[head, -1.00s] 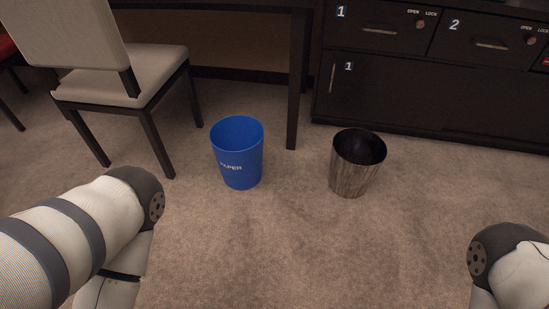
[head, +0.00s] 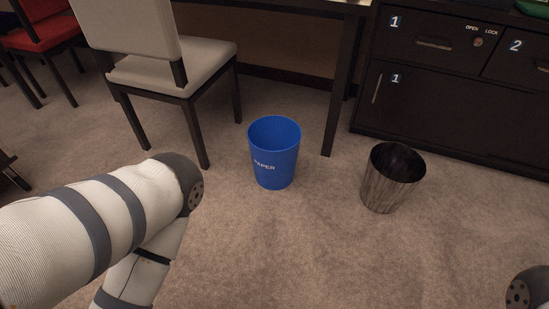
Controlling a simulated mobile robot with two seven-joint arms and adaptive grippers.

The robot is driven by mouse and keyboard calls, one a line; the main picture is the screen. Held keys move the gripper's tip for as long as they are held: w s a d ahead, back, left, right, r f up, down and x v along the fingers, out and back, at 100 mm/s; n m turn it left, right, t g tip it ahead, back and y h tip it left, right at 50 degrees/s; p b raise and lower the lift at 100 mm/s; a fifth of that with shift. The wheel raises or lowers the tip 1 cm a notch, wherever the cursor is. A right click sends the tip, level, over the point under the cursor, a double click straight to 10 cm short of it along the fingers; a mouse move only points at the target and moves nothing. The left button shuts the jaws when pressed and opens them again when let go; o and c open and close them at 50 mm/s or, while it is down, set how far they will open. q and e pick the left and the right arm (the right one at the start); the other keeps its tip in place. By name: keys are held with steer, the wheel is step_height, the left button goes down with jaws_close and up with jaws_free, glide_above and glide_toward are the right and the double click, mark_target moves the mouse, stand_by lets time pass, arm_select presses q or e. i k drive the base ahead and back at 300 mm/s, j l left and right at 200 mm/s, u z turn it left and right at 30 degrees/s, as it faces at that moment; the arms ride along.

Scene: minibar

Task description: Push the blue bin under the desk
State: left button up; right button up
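The blue bin (head: 275,160), marked "PAPER", stands upright on the carpet in the middle of the head view. It is in front of the dark desk (head: 337,120), left of and nearer than the desk's visible front leg. The space under the desk shows behind the bin. My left arm comes in from the left, with its elbow left of and nearer than the bin, apart from it. Only a small part of my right arm shows at the lower right edge. Neither gripper is in view.
A beige chair (head: 170,62) stands left of the bin, close to the desk opening. A wood-grain bin (head: 391,180) stands to the right, before a dark numbered cabinet (head: 450,115). A red chair (head: 45,36) is at the far left. Carpet in front is clear.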

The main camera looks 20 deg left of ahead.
mark_target(273, 141)
steer(key=i+j+z, duration=0.45)
steer(key=i+j, duration=0.65)
steer(key=j, duration=0.1)
